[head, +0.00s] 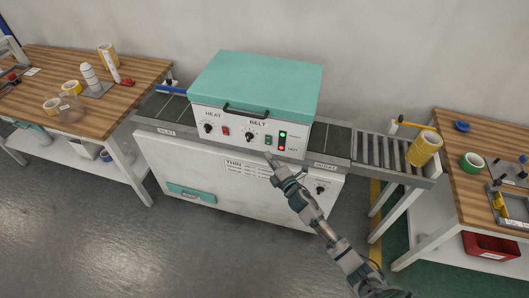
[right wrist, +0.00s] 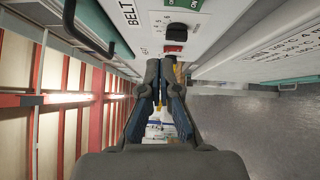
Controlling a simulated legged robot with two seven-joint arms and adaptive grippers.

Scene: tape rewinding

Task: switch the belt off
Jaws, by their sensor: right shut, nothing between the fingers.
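The belt's dark green rocker switch (head: 268,140) is on the white front panel of the teal-lidded machine (head: 262,82), right of the black belt knob (head: 250,137). The green light (head: 283,134) glows brightly; a red one (head: 281,148) is below it. My right gripper (head: 269,157) is shut and empty, its tips just below the switch; I cannot tell whether they touch the panel. In the right wrist view the shut fingers (right wrist: 165,68) point along the panel, with the belt knob (right wrist: 183,29) and the red heat switch (right wrist: 173,48) beyond. My left gripper is out of view.
A black handle (head: 246,110) juts from the lid above the controls. A roller conveyor (head: 378,153) with a yellow tape roll (head: 424,148) runs to the right. Wooden tables (head: 130,73) (head: 460,190) stand on both sides. The grey floor (head: 240,250) in front is clear.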

